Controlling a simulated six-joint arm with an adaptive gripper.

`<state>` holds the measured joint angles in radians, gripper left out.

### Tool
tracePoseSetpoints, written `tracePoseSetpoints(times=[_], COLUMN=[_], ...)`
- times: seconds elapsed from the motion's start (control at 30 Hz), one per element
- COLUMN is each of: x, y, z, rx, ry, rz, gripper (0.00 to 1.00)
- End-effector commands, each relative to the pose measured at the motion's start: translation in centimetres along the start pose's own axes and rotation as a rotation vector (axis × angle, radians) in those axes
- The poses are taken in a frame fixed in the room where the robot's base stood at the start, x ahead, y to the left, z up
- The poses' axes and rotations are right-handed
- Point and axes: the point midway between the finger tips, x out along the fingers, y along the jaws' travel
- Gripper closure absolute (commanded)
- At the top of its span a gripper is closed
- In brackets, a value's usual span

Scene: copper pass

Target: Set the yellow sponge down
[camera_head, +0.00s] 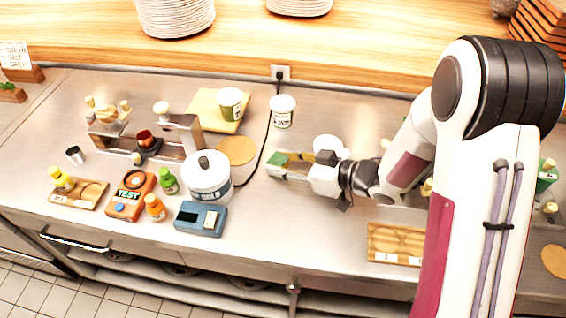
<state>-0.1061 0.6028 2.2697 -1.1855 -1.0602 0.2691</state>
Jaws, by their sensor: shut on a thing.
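My gripper (284,168) points left over the middle of the steel counter (300,230). It is shut on the yellow sponge (299,159), which shows only in part between the fingers, with a green patch at its left end. From this angle I cannot tell whether the sponge touches the counter or is held above it.
A white lidded pot (207,182) and a round wooden board (236,151) stand left of my gripper. A blue scale (201,217) lies in front of the pot. A white tub (282,111) and a black cable are behind. A wooden tray (392,244) lies front right. Counter in front of my gripper is clear.

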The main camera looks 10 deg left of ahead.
Motion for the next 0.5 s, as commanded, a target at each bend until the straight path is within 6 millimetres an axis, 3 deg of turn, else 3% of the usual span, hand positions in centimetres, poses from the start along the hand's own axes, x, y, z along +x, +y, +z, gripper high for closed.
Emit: tracePoseSetpoints(times=[0.5], x=[0.24], y=[0.01], z=[0.55], rx=[0.0], ry=[0.001], rz=[0.0], gripper=[0.84])
